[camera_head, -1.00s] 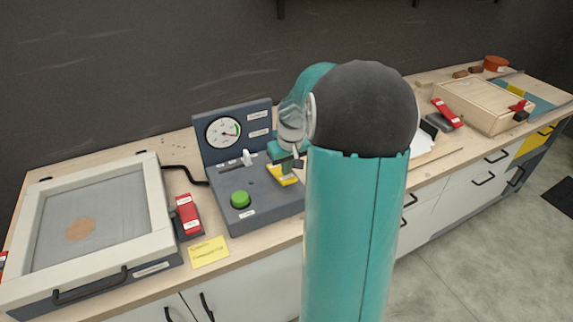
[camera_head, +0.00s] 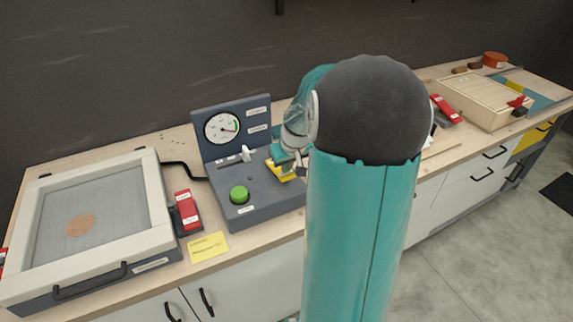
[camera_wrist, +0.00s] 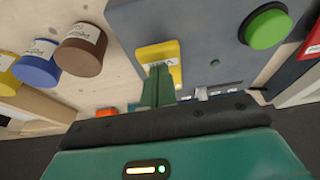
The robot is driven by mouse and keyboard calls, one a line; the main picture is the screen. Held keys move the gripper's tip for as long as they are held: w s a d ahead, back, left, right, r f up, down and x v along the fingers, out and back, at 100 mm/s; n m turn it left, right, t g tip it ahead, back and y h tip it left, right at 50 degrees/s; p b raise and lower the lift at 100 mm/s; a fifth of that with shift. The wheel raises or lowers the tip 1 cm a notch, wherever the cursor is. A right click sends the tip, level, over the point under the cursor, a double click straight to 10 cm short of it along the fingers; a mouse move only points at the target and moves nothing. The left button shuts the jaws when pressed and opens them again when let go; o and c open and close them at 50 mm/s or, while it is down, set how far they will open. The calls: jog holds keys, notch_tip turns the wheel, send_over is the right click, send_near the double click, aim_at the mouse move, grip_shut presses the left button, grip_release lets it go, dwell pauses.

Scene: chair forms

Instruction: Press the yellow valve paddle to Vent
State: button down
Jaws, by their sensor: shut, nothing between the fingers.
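The yellow valve paddle (camera_head: 275,166) is on the dark grey console (camera_head: 262,206), right of the green button. My gripper (camera_head: 288,168) is over it and hides part of it. In the wrist view, the yellow paddle (camera_wrist: 153,52) carries a white label that appears to read Vent. My shut, empty green fingers (camera_wrist: 160,70) reach to the label end and overlap the paddle. Whether they touch it cannot be told. The console's upright panel has a round gauge (camera_head: 222,128) with its needle toward the right.
A green button (camera_head: 239,195) and white lever (camera_head: 246,154) are close by on the console. A framed lid unit (camera_head: 100,215), red switch (camera_head: 187,211) and yellow note (camera_head: 208,247) are left. Brown (camera_wrist: 82,46) and blue (camera_wrist: 40,62) containers show in the wrist view. A wooden box (camera_head: 482,100) stands right.

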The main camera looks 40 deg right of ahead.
jog(key=shift+s+f, duration=0.15)
jog(key=shift+s+a+f+t, duration=0.15)
jog(key=shift+s+t, duration=0.05)
jog(key=shift+t, duration=0.4)
jog(key=shift+s+a+f, duration=0.15)
jog(key=shift+s+f, duration=0.35)
jog(key=shift+f, duration=0.1)
jog(key=shift+r, duration=0.1)
jog(key=shift+r, duration=0.55)
jog(key=s+v, duration=0.1)
jog(key=v, duration=1.1)
jog(key=shift+s+a, duration=0.25)
jog(key=shift+a, duration=0.1)
jog(key=shift+f, duration=0.1)
